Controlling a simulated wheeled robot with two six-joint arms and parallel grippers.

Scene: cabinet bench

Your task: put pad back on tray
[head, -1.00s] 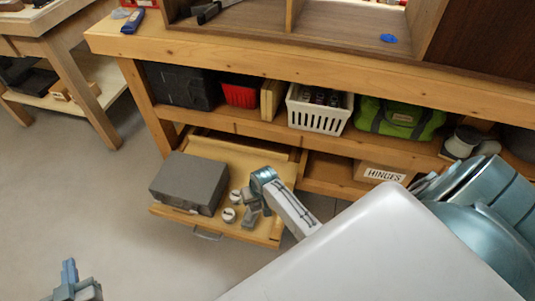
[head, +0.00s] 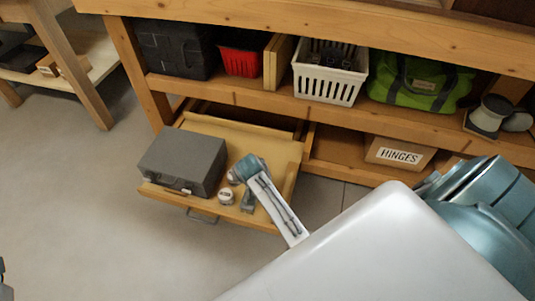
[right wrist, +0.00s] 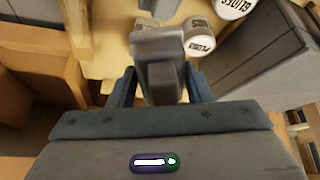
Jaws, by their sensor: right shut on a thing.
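My right gripper (head: 240,170) reaches down over the pulled-out wooden tray (head: 262,162) below the bench. In the right wrist view the gripper (right wrist: 165,88) is shut on a grey blocky pad (right wrist: 165,82), between its two blue-grey fingers.
White-topped round containers (head: 226,196) stand left of the pad; they show labelled in the right wrist view (right wrist: 200,40). A grey case (head: 182,163) fills the tray's left side. A HINGES box (head: 398,154) sits on the lower shelf at right. Floor left of the tray is clear.

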